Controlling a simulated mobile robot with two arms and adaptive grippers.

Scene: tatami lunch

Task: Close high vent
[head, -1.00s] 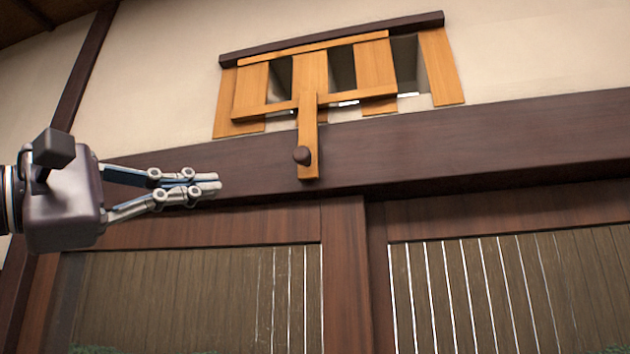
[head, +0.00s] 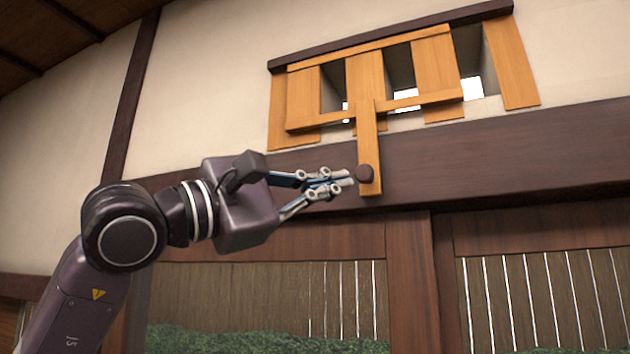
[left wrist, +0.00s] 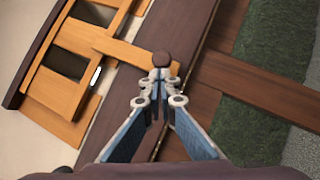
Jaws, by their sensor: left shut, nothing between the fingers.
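The high vent is a slatted orange wooden panel (head: 365,78) on the upper wall, with dark gaps open between its slats. A wooden handle bar (head: 367,130) hangs down from its sliding frame and ends in a round dark knob (head: 367,174). The knob also shows in the left wrist view (left wrist: 161,59), just beyond the fingertips. My left gripper (head: 345,178) is shut and empty, its tips at the left side of the knob. I cannot tell whether they touch it. My right gripper is not in view.
A dark wooden beam (head: 500,143) runs across the wall behind the handle. Below it are sliding doors with slatted panes (head: 540,290) and a wooden post (head: 408,280). Green ground (head: 250,340) shows low down. The pale wall (head: 210,90) left of the vent is clear.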

